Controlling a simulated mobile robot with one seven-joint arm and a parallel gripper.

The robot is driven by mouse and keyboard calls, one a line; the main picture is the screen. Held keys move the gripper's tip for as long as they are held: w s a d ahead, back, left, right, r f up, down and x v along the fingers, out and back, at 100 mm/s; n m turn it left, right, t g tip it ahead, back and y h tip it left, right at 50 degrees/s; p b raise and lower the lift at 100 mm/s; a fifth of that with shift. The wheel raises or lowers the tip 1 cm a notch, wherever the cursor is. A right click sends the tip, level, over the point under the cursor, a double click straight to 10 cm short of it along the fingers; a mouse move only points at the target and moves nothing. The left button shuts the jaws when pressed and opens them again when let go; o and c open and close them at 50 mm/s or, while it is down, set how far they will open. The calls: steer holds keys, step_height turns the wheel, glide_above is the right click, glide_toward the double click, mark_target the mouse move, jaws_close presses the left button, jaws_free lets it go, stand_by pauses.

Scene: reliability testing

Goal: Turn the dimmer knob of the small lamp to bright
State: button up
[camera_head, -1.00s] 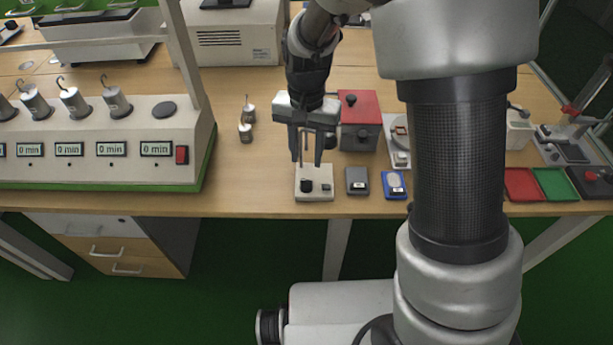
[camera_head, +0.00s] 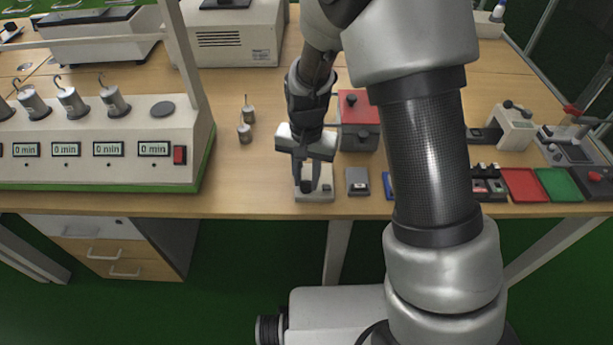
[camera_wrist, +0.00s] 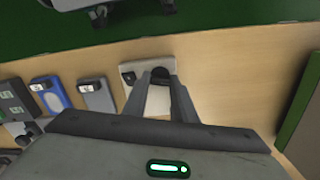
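The small lamp's pale base (camera_head: 322,197) sits near the front edge of the table, with a black round dimmer knob (camera_head: 306,187) on its left part and a small dark switch on its right. My gripper (camera_head: 306,185) points down over the base, its two fingers apart on either side of the knob. In the wrist view the knob (camera_wrist: 160,73) shows between the fingertips (camera_wrist: 162,80), and the base (camera_wrist: 137,66) lies under them. I cannot tell whether the fingers touch the knob. Its marking is not readable.
A grey device (camera_head: 357,182) and a partly hidden blue one (camera_head: 389,186) stand just right of the lamp. A red-topped box (camera_head: 359,106) stands behind. Small metal weights (camera_head: 245,132) and a large timer unit (camera_head: 100,150) are to the left. The table left of the lamp is clear.

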mark_target(306, 181)
steer(key=shift+c, duration=0.7)
steer(key=shift+n, duration=0.8)
steer(key=o, duration=0.8)
steer(key=shift+r, duration=0.1)
step_height(306, 181, up, 17)
steer(key=p, duration=0.3)
steer(key=shift+r, duration=0.15)
